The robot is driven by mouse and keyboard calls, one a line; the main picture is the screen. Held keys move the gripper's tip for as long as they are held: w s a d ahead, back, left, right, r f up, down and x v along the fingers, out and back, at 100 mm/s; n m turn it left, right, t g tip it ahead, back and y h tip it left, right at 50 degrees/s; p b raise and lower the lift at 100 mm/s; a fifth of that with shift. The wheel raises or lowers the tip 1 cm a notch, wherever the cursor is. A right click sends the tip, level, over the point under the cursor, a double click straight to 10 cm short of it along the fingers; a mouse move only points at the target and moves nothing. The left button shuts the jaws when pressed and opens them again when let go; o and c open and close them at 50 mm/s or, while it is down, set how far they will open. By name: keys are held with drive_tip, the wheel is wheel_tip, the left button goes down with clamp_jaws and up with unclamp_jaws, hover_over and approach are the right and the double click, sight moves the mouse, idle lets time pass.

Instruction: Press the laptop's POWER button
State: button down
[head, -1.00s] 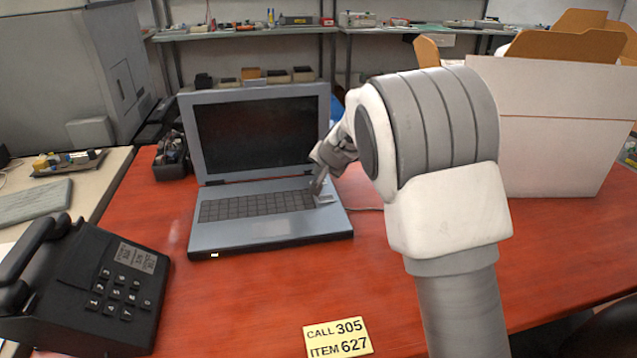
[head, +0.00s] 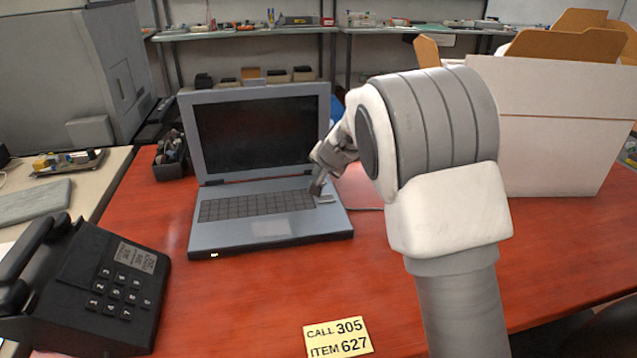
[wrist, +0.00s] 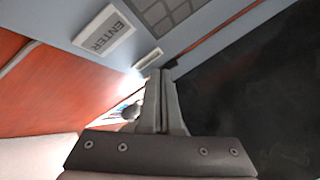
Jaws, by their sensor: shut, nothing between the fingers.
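The open laptop (head: 270,232) stands on the red table with a dark screen (head: 255,135). My gripper (head: 317,188) is shut and empty, pointing down over the right side of the keyboard deck, near the screen hinge. In the wrist view, the closed fingertips (wrist: 161,78) are close to a small narrow light bar (wrist: 148,59) on the deck; I cannot read a POWER label on it. Whether the fingertips touch the deck cannot be told.
A black desk phone (head: 95,285) is at the front left. A yellow note (head: 338,337) reading CALL 305, ITEM 627 lies at the front. A white carton (head: 555,130) stands at the right, and a black tray (head: 171,158) left of the screen. The table front is mostly clear.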

drive_tip(key=shift+f, duration=0.35)
drive_tip(key=shift+f+b, duration=0.4)
drive_tip(key=shift+b, duration=0.15)
idle(0.5)
drive_tip(key=shift+r, duration=0.1)
drive_tip(key=shift+r+p, duration=0.65)
drive_tip(key=shift+p, duration=0.05)
wheel_tip(320, 180, up, 5)
drive_tip(key=p, duration=0.4)
drive_tip(key=shift+r+p, duration=0.1)
drive_tip(key=shift+p, duration=0.25)
